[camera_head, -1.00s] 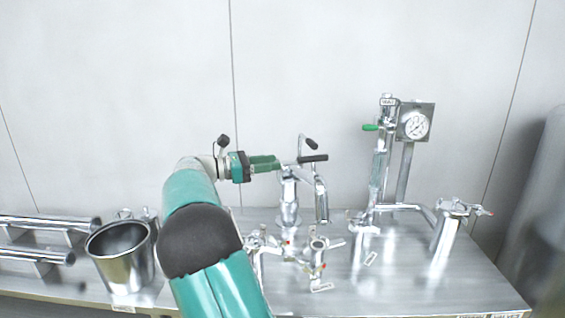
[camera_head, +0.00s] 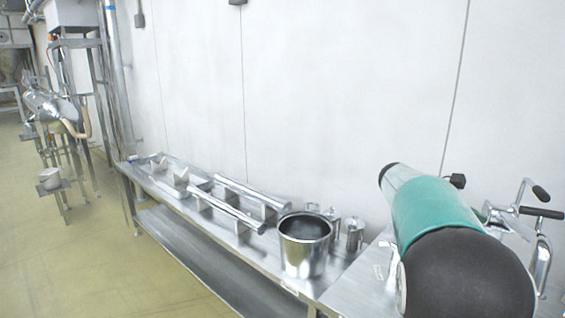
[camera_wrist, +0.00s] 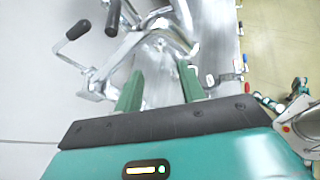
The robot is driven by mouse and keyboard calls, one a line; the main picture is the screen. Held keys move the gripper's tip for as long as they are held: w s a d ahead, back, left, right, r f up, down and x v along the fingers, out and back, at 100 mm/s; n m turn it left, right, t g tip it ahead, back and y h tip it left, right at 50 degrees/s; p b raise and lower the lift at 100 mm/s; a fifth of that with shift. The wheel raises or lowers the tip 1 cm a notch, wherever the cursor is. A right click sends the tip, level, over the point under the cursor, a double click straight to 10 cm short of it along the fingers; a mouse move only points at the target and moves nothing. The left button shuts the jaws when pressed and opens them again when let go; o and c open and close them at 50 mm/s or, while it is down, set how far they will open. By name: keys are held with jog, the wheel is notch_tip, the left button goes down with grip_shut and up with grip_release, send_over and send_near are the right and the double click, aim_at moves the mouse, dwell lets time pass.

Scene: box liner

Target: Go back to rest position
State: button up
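My gripper (camera_wrist: 159,82) shows in the wrist view with its two green fingers apart and nothing between them. Beyond the fingertips is a metal tap-like fixture with black-tipped handles (camera_wrist: 112,48). The fingers look apart from it, but the exact gap is hard to judge. Part of the same fixture (camera_head: 543,262) shows at the right edge, behind the arm.
A steel pot (camera_head: 303,255) and small metal canisters (camera_head: 355,234) stand on the long metal bench (camera_head: 345,292) along the white wall. Metal tubes (camera_head: 228,209) lie farther left. Equipment (camera_head: 75,95) stands at the far left.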

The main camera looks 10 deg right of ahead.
jog(key=s+a+f+m+t+y, duration=0.3)
jog(key=s+a, duration=0.3)
jog(key=a, duration=0.5)
jog(key=s+a+f+m+t+y, duration=0.3)
jog(key=s+a+t+y, duration=0.1)
jog(key=a, duration=0.7)
jog(key=s+a+f+m+t+y, duration=0.4)
jog(key=s+a, duration=0.4)
jog(key=a, duration=0.4)
jog(key=shift+y, duration=0.5)
jog(key=shift+s, duration=0.1)
